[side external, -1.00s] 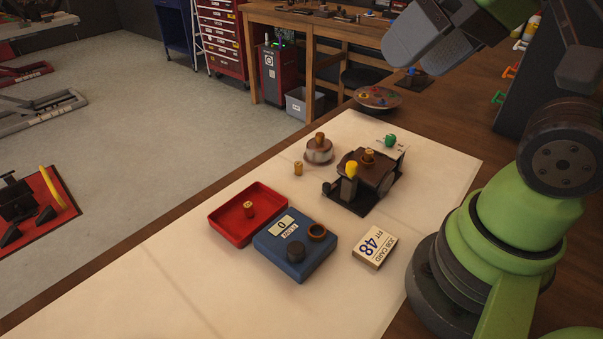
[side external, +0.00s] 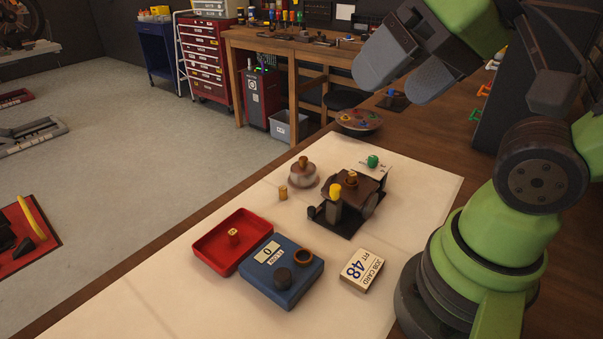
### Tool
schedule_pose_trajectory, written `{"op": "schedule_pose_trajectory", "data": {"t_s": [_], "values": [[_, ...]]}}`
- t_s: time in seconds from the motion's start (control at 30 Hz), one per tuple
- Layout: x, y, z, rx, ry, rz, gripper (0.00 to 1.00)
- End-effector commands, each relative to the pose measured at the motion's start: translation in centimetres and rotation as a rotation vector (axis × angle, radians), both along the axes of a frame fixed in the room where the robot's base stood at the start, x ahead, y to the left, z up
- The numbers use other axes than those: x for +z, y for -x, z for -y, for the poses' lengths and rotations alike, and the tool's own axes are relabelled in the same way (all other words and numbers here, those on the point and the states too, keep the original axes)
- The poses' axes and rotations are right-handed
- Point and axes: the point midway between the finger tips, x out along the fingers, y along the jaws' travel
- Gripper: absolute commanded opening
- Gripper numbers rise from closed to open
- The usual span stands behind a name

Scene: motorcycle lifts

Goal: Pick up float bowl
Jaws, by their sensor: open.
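A round greyish bowl with a brass knob on top, which looks like the float bowl (side external: 303,175), stands upright on the pale mat (side external: 200,318), left of the brown carburettor-like body (side external: 361,190). That body sits on a black stand (side external: 335,222) with a yellow-topped post in front. My gripper (side external: 408,74) is open and empty, high up at the upper right of the side view. It is well apart from the bowl and touches nothing.
A small brass piece (side external: 283,194) stands just in front of the bowl. Nearer are a red tray (side external: 208,244) with a brass piece inside, a blue scale-like box (side external: 310,277) bearing a dark cylinder and a ring, and a job card block (side external: 361,270). A round dish (side external: 359,120) lies behind.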

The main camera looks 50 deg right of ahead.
Motion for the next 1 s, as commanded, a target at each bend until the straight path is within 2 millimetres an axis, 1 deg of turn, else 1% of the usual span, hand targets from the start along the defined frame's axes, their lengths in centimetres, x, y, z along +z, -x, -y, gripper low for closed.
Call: {"op": "schedule_pose_trajectory", "data": {"t_s": [0.23,0.37,0.47,0.57,0.6,0.67,0.7,0.77,0.8,0.87,0.9,0.97,1.0], "values": [[0.0,-0.1,0.0,-0.001,0.0,-0.001,0.93],[0.4,-1.3,0.3,-0.022,0.0,-0.031,0.93],[0.9,-3.5,0.9,-0.062,0.002,-0.085,0.93],[1.0,-6.7,2.0,-0.116,0.002,-0.153,0.93],[0.9,-8.1,2.5,-0.14,0.002,-0.181,0.93],[0.5,-10.2,3.4,-0.174,0.002,-0.221,0.93],[0.0,-11.5,4.0,-0.197,0.001,-0.251,0.93],[-0.9,-13.4,4.9,-0.232,0.001,-0.291,0.93],[-1.6,-14.7,5.6,-0.255,0.0,-0.319,0.93],[-3.0,-16.5,6.7,-0.289,0.0,-0.362,0.93],[-4.0,-17.7,7.5,-0.313,-0.001,-0.388,0.93],[-5.7,-19.2,8.7,-0.347,-0.001,-0.43,0.93],[-7.1,-20.2,9.4,-0.372,-0.003,-0.458,0.93]]}}
